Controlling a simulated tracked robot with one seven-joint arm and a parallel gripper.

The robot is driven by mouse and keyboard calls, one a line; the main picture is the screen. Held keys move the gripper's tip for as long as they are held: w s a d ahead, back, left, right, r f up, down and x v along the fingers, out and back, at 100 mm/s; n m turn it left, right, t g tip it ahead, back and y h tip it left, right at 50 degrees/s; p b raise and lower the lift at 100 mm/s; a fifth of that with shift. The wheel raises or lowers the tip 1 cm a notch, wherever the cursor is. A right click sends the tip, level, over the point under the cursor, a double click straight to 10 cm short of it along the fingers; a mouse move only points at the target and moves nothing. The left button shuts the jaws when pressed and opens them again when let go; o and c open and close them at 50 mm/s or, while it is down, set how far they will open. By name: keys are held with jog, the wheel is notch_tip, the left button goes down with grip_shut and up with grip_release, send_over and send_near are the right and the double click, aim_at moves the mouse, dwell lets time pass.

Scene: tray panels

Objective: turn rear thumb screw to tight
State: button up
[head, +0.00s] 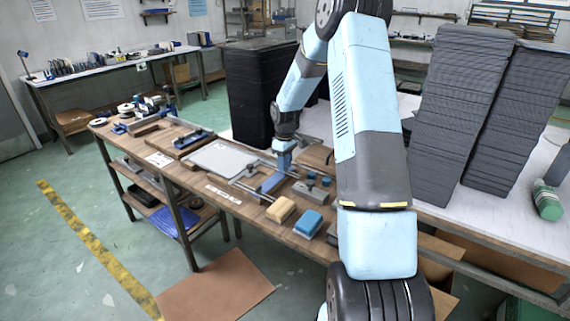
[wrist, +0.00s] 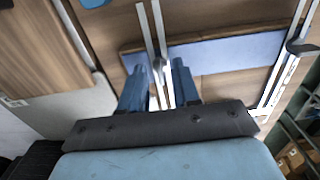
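My gripper (head: 284,160) points down over the workbench, above a fixture with metal rails and a blue strip (head: 271,183). In the wrist view its two blue fingers (wrist: 160,64) stand apart, with a pale rail (wrist: 157,30) showing in the gap. I see nothing clearly held. The blue strip (wrist: 225,50) lies beyond the fingers, crossed by the rails. A dark fitting (wrist: 301,47) sits on the right rail. I cannot make out the rear thumb screw in either view; it may be hidden or too small to tell.
On the workbench (head: 215,190) lie a pale grey panel (head: 220,158), a tan block (head: 281,210) and a blue block (head: 306,223), close to the fixture. Small dark-topped parts (head: 312,184) stand right of it. Tall black stacks (head: 462,110) stand behind on the right.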

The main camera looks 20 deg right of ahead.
grip_shut()
dwell(0.3)
jog(key=shift+m, duration=0.3)
jog(key=m, duration=0.3)
jog(key=shift+m, duration=0.3)
jog(key=m, duration=0.4)
jog(key=shift+m, duration=0.3)
jog(key=m, duration=0.9)
